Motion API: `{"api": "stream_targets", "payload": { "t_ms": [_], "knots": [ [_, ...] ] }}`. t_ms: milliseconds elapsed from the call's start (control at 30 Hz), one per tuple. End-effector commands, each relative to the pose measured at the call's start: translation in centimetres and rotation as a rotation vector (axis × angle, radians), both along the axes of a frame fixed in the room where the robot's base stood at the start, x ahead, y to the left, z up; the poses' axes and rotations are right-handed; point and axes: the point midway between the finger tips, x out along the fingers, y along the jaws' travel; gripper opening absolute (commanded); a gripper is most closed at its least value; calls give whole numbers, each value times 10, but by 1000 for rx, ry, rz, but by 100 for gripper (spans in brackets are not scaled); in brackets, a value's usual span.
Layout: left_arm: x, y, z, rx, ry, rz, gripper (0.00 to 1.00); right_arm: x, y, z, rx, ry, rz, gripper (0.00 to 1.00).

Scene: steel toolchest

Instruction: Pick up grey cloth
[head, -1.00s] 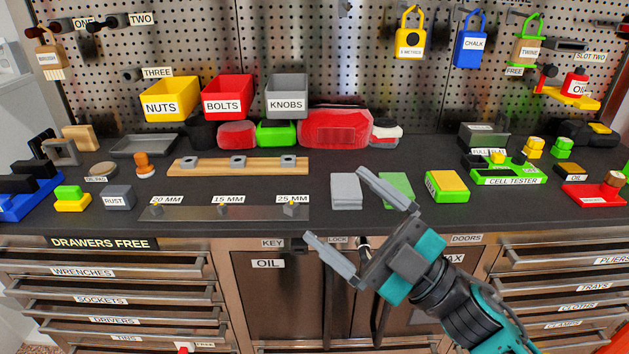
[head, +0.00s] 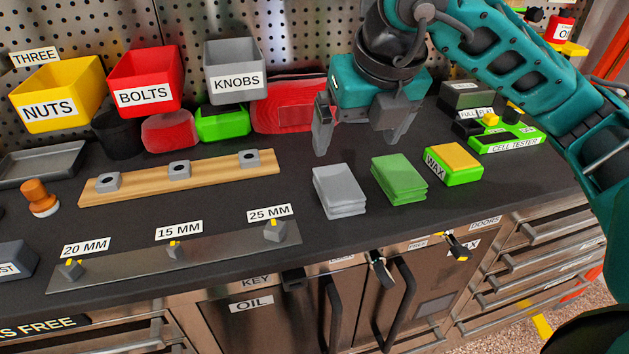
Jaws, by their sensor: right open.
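The grey cloth (head: 340,190) lies folded in a small stack on the dark worktop, right of the metal strip with the 25 MM label. A green cloth (head: 399,179) lies folded just to its right. My right gripper (head: 356,146) is open and empty, with its fingers pointing down. It hangs above and behind the two cloths, its left finger just beyond the far edge of the grey cloth in the picture. It looks apart from the grey cloth. My left gripper is not in view.
The green and yellow WAX block (head: 453,165) sits right of the green cloth. A wooden rail with knobs (head: 215,174) and a metal strip (head: 180,256) lie to the left. A red case (head: 285,104) stands behind. Drawers and OIL doors (head: 270,320) are below the worktop edge.

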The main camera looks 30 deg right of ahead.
Motion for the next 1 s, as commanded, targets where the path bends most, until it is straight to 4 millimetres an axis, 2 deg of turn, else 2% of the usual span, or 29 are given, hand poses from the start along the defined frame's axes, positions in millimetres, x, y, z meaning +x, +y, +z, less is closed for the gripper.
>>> {"api": "stream_targets", "payload": {
  "t_ms": [300,633,833,1000],
  "knots": [
    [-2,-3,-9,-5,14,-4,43,19,-7,-50,-9,2,-10,96],
    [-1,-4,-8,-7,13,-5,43,32,-6,-77,-6,-1,-7,96],
    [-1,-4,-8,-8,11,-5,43,44,-4,-105,-5,1,-8,96],
    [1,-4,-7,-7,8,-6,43,49,-5,-117,-6,-2,-7,96]
  ]
}}
